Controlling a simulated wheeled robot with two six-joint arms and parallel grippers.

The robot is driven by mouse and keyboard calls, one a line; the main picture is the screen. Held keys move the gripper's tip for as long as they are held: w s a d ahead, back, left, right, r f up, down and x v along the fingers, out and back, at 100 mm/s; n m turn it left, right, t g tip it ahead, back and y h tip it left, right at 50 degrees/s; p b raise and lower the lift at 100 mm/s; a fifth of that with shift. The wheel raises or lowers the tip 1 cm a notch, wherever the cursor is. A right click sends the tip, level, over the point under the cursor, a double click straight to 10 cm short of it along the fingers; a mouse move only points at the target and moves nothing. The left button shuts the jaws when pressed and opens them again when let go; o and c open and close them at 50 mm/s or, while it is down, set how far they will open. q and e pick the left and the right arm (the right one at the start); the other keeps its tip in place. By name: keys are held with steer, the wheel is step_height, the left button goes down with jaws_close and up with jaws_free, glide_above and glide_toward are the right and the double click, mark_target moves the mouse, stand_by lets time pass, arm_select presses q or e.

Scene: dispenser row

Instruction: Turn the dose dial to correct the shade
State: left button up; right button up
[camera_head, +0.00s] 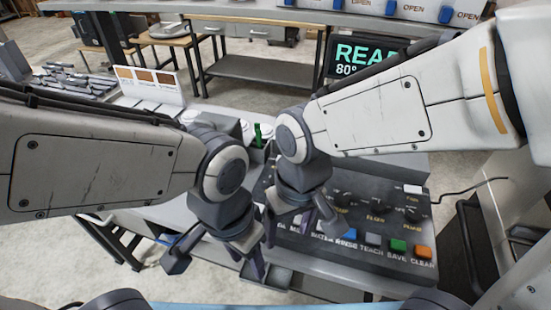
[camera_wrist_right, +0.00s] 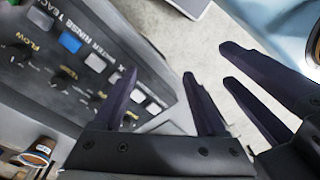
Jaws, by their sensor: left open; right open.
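The dark control panel (camera_head: 385,245) carries a row of black dials, among them one above the label FLOW (camera_head: 375,204). I cannot read which is the dose dial, and my grippers cover the panel's left part. The FLOW dial also shows in the right wrist view (camera_wrist_right: 20,50), with a TEMP dial (camera_wrist_right: 60,80) beside it. My left gripper (camera_head: 215,264) is open at the panel's front left edge. My right gripper (camera_head: 300,232) is open over the left part of the panel, close beside the left one. Neither visibly holds anything. A white card with brown swatches (camera_head: 147,78) stands behind.
Blue, grey, green and orange buttons (camera_head: 398,245) line the panel's front. A dark display (camera_head: 365,58) stands at the back. A cable (camera_head: 470,188) runs off the panel's right side. A small green object (camera_head: 258,134) stands behind the grippers. The two grippers leave little room between them.

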steer(key=w+a+r+m+p, duration=0.1)
steer(key=w+r+m+p, duration=0.2)
steer(key=w, duration=0.4)
steer(key=w+a+r+m+p, duration=0.1)
steer(key=w+a+m+p, duration=0.1)
steer(key=w+p, duration=0.35)
steer(key=w+f+m+p, duration=0.3)
steer(key=w+m+p, duration=0.1)
steer(key=w, duration=0.5)
steer(key=shift+h, duration=0.4)
steer(key=f+p, duration=0.1)
steer(key=f, duration=0.2)
steer(key=f+p, duration=0.1)
steer(key=f, duration=0.2)
steer(key=f+p, duration=0.1)
steer(key=f, duration=0.2)
steer(key=shift+d, duration=0.4)
arm_select(q)
step_height(320, 180, up, 18)
arm_select(e)
steer(key=shift+f, duration=0.75)
arm_select(q)
steer(key=shift+d+r, duration=0.1)
arm_select(e)
jaws_close()
